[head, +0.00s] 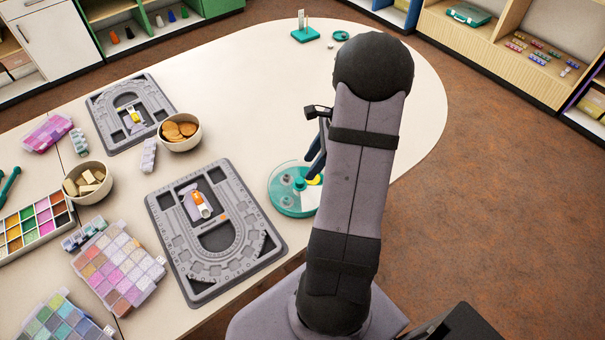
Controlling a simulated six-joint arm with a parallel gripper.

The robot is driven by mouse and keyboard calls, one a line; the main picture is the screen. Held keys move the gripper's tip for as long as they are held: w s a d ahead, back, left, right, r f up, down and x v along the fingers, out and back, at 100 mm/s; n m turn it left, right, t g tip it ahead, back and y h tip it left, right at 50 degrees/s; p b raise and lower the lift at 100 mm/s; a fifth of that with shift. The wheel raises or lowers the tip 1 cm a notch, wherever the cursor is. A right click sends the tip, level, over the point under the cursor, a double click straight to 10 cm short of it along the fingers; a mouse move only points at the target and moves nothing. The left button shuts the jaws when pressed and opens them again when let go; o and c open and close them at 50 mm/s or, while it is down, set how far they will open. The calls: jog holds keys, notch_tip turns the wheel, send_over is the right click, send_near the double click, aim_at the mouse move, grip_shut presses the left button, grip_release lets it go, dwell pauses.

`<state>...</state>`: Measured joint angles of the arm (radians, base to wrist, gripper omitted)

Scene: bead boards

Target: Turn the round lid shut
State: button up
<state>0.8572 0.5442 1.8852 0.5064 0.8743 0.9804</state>
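A round teal container (290,208) stands on the table near its front edge, just left of my arm. Its round, clear lid (280,177) has a teal knob in the middle, and a yellow patch shows at its right side. Part of the lid and container is hidden behind my arm. My gripper (314,168) points down over the right part of the lid. Its dark fingers are mostly covered by the arm, so I cannot tell whether they touch the lid or how far apart they are.
A grey bead board (160,215) lies left of the container, with a second board (95,110) farther back. Bowls (193,142) and bead boxes crowd the left side. A teal stand (305,36) is at the far end. The table's middle (260,85) is clear.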

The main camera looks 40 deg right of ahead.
aim_at(300, 180)
jog(key=shift+p+x, duration=0.4)
jog(key=shift+x, duration=3.15)
jog(key=shift+c, duration=0.6)
grip_shut()
